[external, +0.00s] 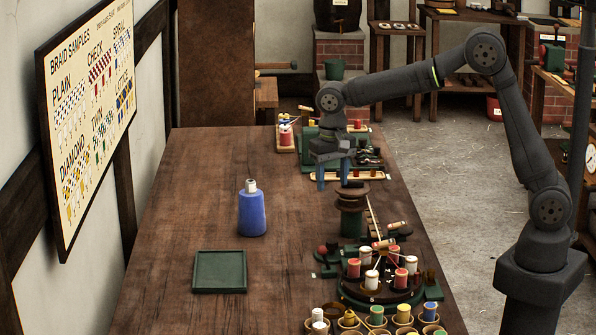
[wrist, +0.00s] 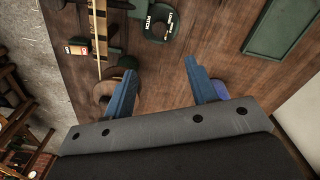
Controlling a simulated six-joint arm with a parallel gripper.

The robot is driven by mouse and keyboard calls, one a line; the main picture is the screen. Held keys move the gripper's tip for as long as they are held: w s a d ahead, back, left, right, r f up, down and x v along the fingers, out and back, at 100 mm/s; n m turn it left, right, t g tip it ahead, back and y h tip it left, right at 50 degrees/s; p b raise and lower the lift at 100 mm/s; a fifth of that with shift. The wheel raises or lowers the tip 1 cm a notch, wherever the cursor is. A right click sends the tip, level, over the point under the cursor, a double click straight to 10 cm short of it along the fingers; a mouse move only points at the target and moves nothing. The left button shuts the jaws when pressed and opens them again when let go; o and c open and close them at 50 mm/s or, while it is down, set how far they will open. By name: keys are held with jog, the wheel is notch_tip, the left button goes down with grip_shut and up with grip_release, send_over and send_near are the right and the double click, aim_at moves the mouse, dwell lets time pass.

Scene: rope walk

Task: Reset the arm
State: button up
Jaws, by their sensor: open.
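My gripper (external: 333,172) is open and empty, with its blue fingers pointing down above the workbench (external: 190,215). In the external view it hangs over the back right of the bench, just behind a brown spool-topped green post (external: 352,205). In the wrist view the two blue fingers of my gripper (wrist: 158,88) are spread wide apart with only bare wood between them. Part of a round brown top (wrist: 104,90) shows beside the left finger. Part of a blue object (wrist: 221,89) shows behind the right finger.
A blue bottle (external: 252,210) stands upright mid-bench, behind an empty green tray (external: 219,271). A round braiding stand with several bobbins (external: 378,285) and cups of coloured spools (external: 376,318) fill the front right. A braid sample board (external: 88,110) hangs at left. The bench's left side is mostly clear.

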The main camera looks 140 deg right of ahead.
aim_at(332, 241)
notch_tip(332, 241, down, 17)
jog(key=shift+s, duration=0.1)
dwell(0.4)
jog(key=shift+a, duration=0.1)
jog(key=shift+f, duration=0.25)
jog(key=shift+r+n, duration=0.2)
jog(key=shift+n, duration=0.6)
jog(key=n, duration=0.7)
notch_tip(332, 241, up, 12)
jog(key=shift+f, duration=0.25)
dwell(1.3)
jog(key=shift+o, duration=0.5)
